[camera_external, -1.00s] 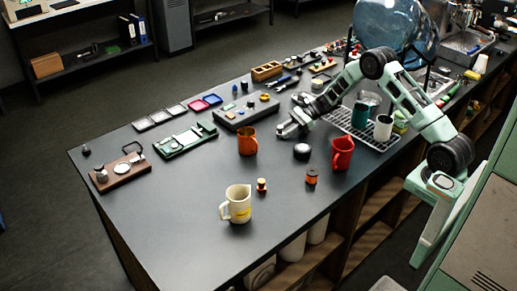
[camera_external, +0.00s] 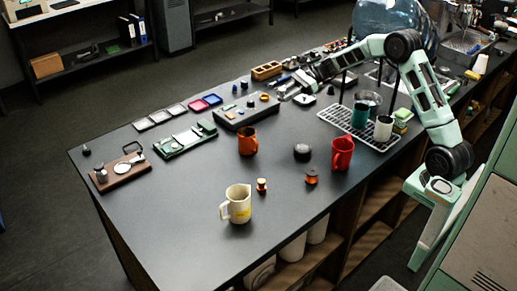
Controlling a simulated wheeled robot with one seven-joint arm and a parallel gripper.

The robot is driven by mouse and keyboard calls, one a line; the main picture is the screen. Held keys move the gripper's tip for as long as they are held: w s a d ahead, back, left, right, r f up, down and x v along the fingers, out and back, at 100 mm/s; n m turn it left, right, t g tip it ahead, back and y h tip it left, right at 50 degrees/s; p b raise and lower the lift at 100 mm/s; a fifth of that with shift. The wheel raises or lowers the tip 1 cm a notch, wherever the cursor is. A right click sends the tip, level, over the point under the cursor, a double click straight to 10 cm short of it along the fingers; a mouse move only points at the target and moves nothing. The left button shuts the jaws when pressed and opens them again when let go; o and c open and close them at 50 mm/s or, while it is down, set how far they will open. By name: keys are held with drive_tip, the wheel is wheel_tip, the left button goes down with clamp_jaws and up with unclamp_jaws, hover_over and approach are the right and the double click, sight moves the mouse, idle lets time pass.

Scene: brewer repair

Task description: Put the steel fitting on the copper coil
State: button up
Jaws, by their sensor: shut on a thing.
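My gripper (camera_external: 288,91) is at the back of the dark workbench, low over the row of small tools and parts. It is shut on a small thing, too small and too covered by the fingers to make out. I cannot pick out the steel fitting for certain. The copper coil is not clear either. Two small copper-orange spool-like pieces, one (camera_external: 262,186) beside the cream jug and a darker-topped one (camera_external: 311,177) near the red mug, stand upright on the bench.
A grey control box (camera_external: 246,113) lies left of my gripper, and a wooden block tray (camera_external: 267,71) behind it.

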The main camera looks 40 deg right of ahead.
sight(284, 89)
wheel_tip(284, 89, up, 3)
drive_tip(key=shift+s+r, duration=0.1)
drive_tip(key=s+a+f+n+g+h+p, duration=0.25)
drive_tip(key=s+a+n+g, duration=0.2)
drive_tip(key=s, duration=0.25)
drive_tip(key=s+a+f+n+g+h+p, duration=0.2)
drive_tip(key=s+a+f+n+g, duration=0.15)
drive_tip(key=s+n+g, duration=0.3)
drive_tip(key=s+a+f+n+g+h+p, duration=0.2)
drive_tip(key=s+a+f+n+g+h, duration=0.1)
drive_tip(key=s+n+g, duration=0.3)
drive_tip(key=s+d+n+t+h+p, duration=0.2)
drive_tip(key=s+n+h+p, duration=0.1)
drive_tip(key=s+n+h, duration=0.8)
drive_tip(key=w+a+r+n+t+h+p, duration=0.2)
drive_tip(key=r+n+t+h+p, duration=0.15)
drive_tip(key=n+t, duration=0.6)
drive_tip(key=w+a+r+n+t+h+p, duration=0.25)
drive_tip(key=r+n+t, duration=0.25)
drive_tip(key=n+t, duration=0.5)
drive_tip(key=shift+t+y, duration=0.55)
drive_tip(key=shift+y, duration=0.1)
drive_tip(key=f+p, duration=0.1)
drive_tip(key=f, duration=0.4)
drive_tip(key=f+p, duration=0.1)
drive_tip(key=f, duration=0.4)
drive_tip(key=f+p, duration=0.1)
drive_tip(key=f, duration=0.4)
drive_tip(key=shift+s+a+p, duration=0.35)
drive_tip(key=shift+s, duration=0.05)
